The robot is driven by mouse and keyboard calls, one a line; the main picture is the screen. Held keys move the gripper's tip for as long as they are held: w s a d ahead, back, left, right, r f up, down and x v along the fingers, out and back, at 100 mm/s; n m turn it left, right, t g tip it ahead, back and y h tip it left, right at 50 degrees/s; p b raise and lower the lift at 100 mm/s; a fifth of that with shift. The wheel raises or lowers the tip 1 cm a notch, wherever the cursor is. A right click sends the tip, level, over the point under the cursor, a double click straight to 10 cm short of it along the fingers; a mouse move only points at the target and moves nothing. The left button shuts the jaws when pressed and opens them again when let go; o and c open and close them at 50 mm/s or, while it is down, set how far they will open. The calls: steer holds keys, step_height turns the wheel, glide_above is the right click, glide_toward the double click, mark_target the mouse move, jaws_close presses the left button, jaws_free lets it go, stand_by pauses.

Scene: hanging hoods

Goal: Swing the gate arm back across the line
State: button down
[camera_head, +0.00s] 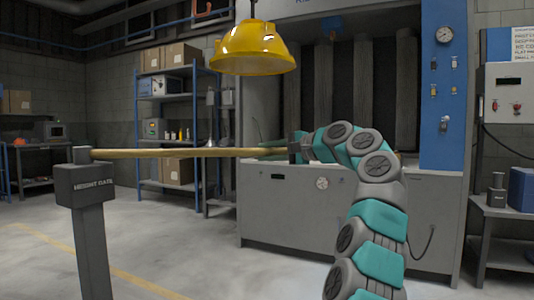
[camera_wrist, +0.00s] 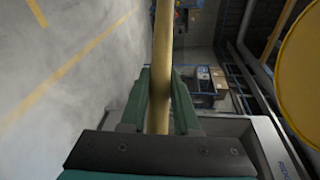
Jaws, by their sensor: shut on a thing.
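The gate arm (camera_head: 180,152) is a long yellow-tan bar. It runs roughly level from the top of the grey gate post (camera_head: 90,195), marked "HEIGHT GATE", across to my gripper. My gripper (camera_head: 297,148) is at the bar's right part in the head view, and my own wrist hides the bar's far end. In the wrist view the bar (camera_wrist: 162,60) passes between the two green fingers of my gripper (camera_wrist: 160,105), which are shut on it. A yellow hood (camera_head: 253,50) hangs above the bar, with a clear gap between them.
A grey booth (camera_head: 350,215) with a blue panel stands behind my arm. Blue shelving (camera_head: 180,95) with boxes is at the back left. A side table (camera_head: 500,212) is at the right. A yellow floor line (camera_head: 140,280) crosses the open floor near the post.

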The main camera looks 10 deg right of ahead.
steer(key=shift+s+d+r, duration=0.2)
steer(key=shift+s+r, duration=0.05)
steer(key=shift+r, duration=0.05)
